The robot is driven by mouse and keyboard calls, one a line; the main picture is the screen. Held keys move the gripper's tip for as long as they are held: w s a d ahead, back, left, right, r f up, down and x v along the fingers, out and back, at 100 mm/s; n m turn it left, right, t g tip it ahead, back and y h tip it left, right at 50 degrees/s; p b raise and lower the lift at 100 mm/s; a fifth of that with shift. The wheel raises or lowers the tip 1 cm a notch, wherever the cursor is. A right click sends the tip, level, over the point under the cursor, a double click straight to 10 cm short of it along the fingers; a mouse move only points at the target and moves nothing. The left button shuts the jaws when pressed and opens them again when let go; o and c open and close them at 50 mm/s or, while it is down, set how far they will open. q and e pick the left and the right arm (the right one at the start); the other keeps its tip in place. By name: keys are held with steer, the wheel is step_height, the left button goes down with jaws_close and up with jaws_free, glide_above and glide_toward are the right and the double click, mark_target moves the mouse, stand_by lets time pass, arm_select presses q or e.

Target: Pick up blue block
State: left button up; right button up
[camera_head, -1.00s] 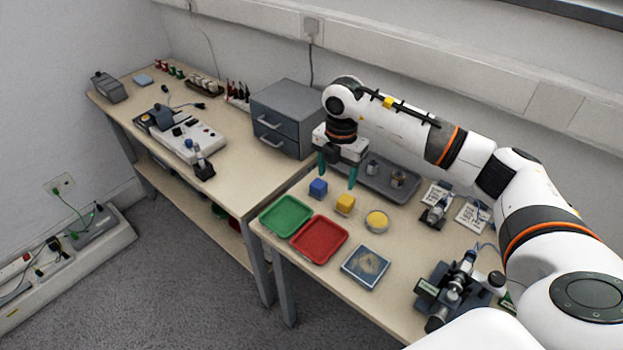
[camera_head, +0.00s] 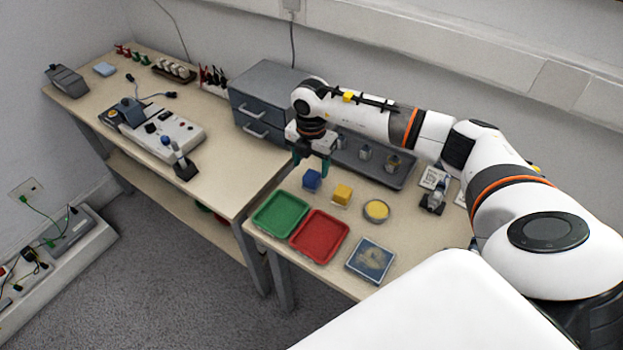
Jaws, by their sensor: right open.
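The blue block (camera_head: 312,180) sits on the near table, just behind the green tray. My right gripper (camera_head: 310,168) hangs pointing down by the blue block, with its two green fingers apart and nothing seen between them. One finger shows to the left of the block and the other to its right. The fingertips look slightly behind or above the block; the exact gap cannot be told. My left gripper does not show.
The green tray (camera_head: 262,226), red tray (camera_head: 319,257) and a clear-lidded box (camera_head: 370,259) lie in front. A grey drawer unit (camera_head: 252,104) and a grey tray (camera_head: 402,184) stand behind.

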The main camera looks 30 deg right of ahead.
mark_target(312, 175)
steer(key=f, duration=0.3)
steer(key=shift+s+f, duration=0.3)
steer(key=shift+f, duration=0.1)
steer(key=shift+w+f, duration=0.1)
steer(key=shift+f, duration=0.4)
steer(key=c, duration=1.1)
